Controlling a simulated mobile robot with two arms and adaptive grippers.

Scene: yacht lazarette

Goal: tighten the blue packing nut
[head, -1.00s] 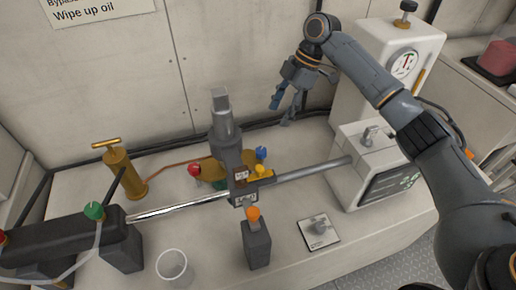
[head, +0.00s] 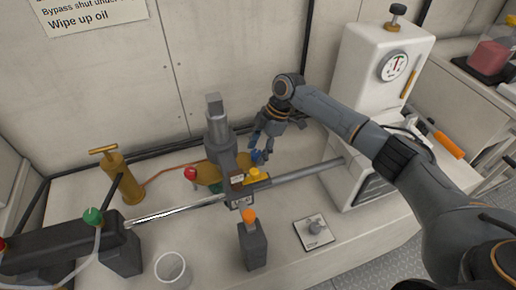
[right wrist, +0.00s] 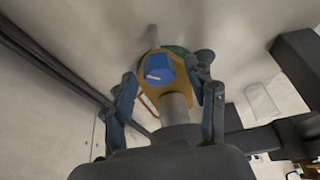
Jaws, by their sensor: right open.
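The blue packing nut (head: 256,157) sits on the brass valve body (head: 208,174), behind the grey upright fitting on the rod. My right gripper (head: 267,146) is open, just above and beside the blue nut in the head view, and partly covers it. In the right wrist view, the blue nut (right wrist: 160,69) lies ahead, between the two spread fingers (right wrist: 169,88) and a little beyond their tips. No contact is visible. My left gripper is not in view.
A red knob (head: 190,173) and a yellow part (head: 256,175) are close to the nut. The grey upright fitting (head: 219,130) and the rod (head: 305,171) stand near my gripper. A brass pump (head: 122,177) is left; an orange-topped block (head: 252,243) is in front.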

